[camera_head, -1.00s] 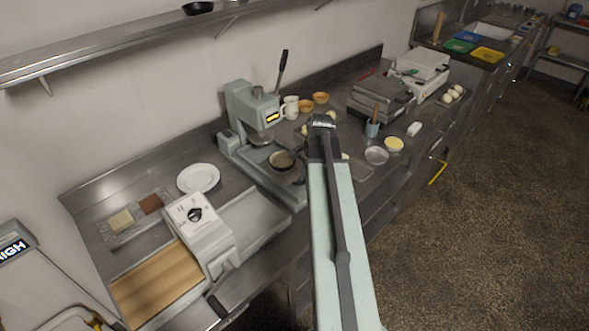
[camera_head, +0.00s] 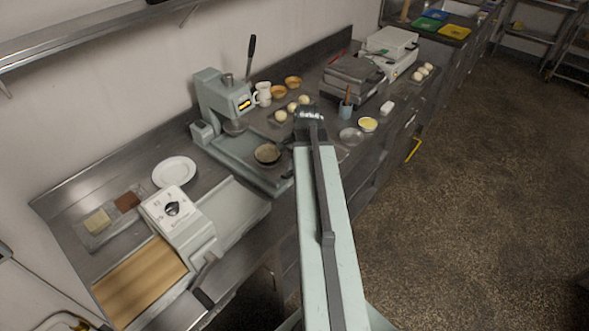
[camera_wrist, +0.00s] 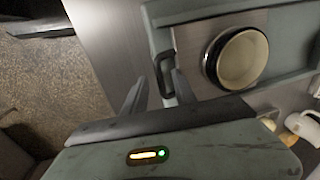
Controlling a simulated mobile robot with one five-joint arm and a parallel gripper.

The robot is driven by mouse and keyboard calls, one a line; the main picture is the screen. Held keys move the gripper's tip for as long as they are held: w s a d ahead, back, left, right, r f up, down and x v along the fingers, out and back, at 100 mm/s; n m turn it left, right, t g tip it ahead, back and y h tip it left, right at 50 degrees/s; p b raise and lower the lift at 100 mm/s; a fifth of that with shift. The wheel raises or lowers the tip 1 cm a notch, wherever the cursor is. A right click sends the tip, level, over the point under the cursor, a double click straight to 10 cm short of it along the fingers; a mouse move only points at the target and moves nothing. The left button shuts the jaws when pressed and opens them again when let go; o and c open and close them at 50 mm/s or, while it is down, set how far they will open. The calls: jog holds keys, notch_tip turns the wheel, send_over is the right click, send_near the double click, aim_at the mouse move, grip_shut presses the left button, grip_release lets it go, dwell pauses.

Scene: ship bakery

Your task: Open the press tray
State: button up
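The pale green press (camera_head: 222,98) stands on the counter, its dark lever upright. Its low tray section (camera_head: 228,148) extends forward and bears a round, dark-rimmed mould (camera_head: 267,153) with a pale inside. In the wrist view the mould (camera_wrist: 238,57) sits on a metal plate, and a dark handle (camera_wrist: 159,66) stands at the tray's edge. My gripper (camera_wrist: 157,84) is open, its two fingers apart on either side of the handle's near part. Contact with the handle cannot be told. In the head view my gripper (camera_head: 310,112) is partly hidden by my arm.
A white plate (camera_head: 174,171) and a dough machine with a wooden board (camera_head: 140,283) stand at left. A mug (camera_head: 263,93), dough balls, a utensil cup (camera_head: 346,108) and a bowl (camera_head: 368,124) stand beyond the press. Open floor lies at right.

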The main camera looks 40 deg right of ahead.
jog(key=shift+r, duration=0.1)
notch_tip(320, 180, up, 8)
jog(key=s+p, duration=0.1)
jog(key=p, duration=0.6)
jog(key=shift+s+f+p, duration=0.2)
jog(key=shift+f+p, duration=0.05)
jog(key=shift+p, duration=0.05)
